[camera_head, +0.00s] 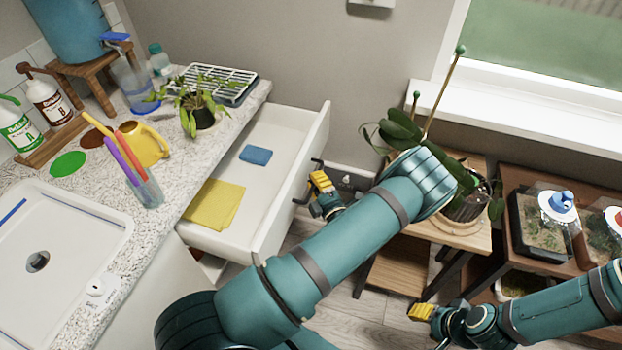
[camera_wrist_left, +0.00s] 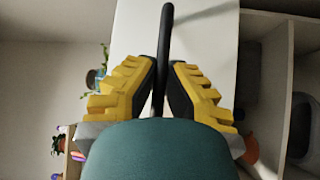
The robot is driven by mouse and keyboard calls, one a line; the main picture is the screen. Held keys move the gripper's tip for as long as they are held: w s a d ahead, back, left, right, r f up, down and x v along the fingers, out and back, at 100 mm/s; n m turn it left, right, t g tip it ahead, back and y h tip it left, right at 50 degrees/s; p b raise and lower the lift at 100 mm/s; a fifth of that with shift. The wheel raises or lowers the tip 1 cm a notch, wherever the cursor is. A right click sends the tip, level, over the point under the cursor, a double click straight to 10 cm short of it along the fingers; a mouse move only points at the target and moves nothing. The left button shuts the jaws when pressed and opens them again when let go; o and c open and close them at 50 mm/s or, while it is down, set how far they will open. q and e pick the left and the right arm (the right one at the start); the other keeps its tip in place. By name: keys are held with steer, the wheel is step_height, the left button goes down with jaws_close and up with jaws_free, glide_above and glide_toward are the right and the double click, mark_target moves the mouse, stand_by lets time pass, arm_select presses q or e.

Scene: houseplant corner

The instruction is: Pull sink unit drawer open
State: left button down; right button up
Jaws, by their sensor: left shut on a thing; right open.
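The sink unit drawer (camera_head: 322,128) is white and stands pulled out from the counter. Inside it lie a yellow cloth (camera_head: 214,204) and a blue sponge (camera_head: 256,155). My left gripper (camera_head: 316,184) is at the drawer's front, its fingers shut on the dark bar handle. In the left wrist view the black handle (camera_wrist_left: 166,40) runs between the yellow fingertips (camera_wrist_left: 165,82), with the white drawer front (camera_wrist_left: 205,50) behind it. My right gripper (camera_head: 428,325) is open and empty at the lower right, away from the drawer.
The speckled counter (camera_head: 85,260) carries a white sink (camera_head: 75,235), bottles, a yellow watering can (camera_head: 148,145) and a potted plant (camera_head: 200,108). An orchid (camera_head: 465,200) stands on a wooden stand (camera_head: 450,228) right of the drawer, close to my left arm. Terrariums (camera_head: 540,225) stand at the right.

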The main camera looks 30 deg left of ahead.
arm_select(q)
steer(key=d, duration=0.1)
steer(key=w+d, duration=0.1)
steer(key=d, duration=0.1)
steer(key=shift+d+r, duration=0.1)
steer(key=shift+d, duration=0.1)
steer(key=c, duration=1)
jaws_free()
steer(key=v, duration=1.2)
steer(key=shift+a, duration=0.1)
